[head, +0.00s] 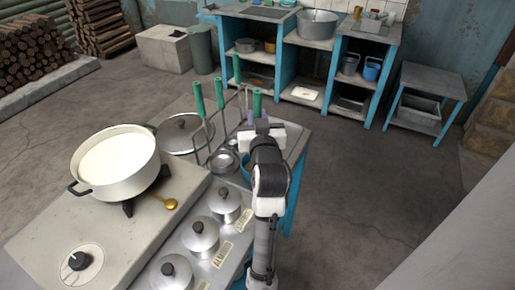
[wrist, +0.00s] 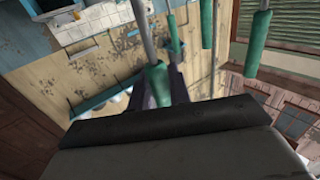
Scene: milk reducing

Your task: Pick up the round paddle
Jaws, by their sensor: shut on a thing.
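Several green-handled utensils stand upright in a wire rack (head: 243,98) beside the stove. My gripper (head: 252,120) is at the rack's right side, by one green handle (head: 257,102). In the wrist view, the dark fingers (wrist: 163,92) are closed around a green handle (wrist: 157,82) with a metal shaft. Other green handles (wrist: 261,40) hang apart from the fingers. The lower end of the held utensil is hidden by my arm, so I cannot tell whether it is the round paddle. Round metal heads (head: 222,160) show low in the rack.
A white pot of milk (head: 118,160) stands on the stove (head: 60,225) at left. A large lid (head: 180,133) lies behind the rack's left side. Small lidded pots (head: 198,235) line the counter in front. Floor at right is clear.

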